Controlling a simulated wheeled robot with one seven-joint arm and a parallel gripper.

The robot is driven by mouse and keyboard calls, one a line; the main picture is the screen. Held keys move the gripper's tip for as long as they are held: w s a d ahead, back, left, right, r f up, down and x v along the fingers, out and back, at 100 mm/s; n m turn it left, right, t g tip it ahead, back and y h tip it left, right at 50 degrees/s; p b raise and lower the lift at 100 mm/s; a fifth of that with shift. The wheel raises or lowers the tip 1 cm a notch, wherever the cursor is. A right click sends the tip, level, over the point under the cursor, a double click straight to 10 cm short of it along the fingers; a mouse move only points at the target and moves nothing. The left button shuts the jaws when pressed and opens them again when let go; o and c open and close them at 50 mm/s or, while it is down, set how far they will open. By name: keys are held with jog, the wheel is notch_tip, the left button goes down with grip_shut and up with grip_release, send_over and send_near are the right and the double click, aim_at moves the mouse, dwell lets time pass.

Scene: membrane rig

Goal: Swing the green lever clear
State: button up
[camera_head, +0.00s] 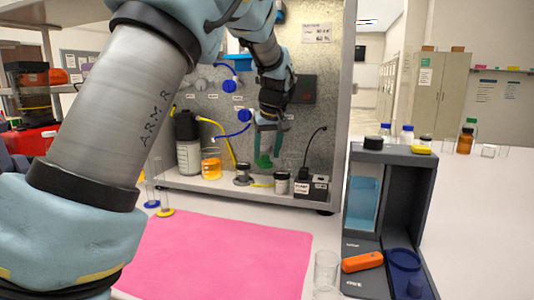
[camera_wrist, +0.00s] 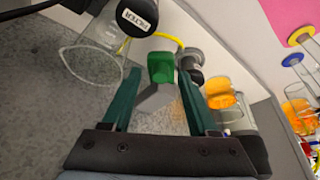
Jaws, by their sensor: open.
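The green lever (camera_wrist: 161,67) shows in the wrist view as a green block on a grey arm, in front of the metal panel. My gripper (camera_wrist: 158,74) is open, with one dark green finger on each side of the lever. Gaps show between the lever and both fingers, and I cannot tell how deep it sits between them. In the head view my gripper (camera_head: 270,143) is at the rig's panel (camera_head: 310,130), low down near the shelf. There the lever is hard to tell apart from my green fingers.
A black-capped jar marked FILTER (camera_wrist: 137,17) and a yellow tube (camera_wrist: 165,38) are close to my fingertips. In the head view, an orange-filled beaker (camera_head: 211,163) and a black-topped bottle (camera_head: 187,143) stand left of my gripper. The pink mat (camera_head: 220,255) is bare.

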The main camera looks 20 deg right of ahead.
jog(key=b+v, duration=0.1)
jog(key=v, duration=0.9)
jog(key=shift+s, duration=0.15)
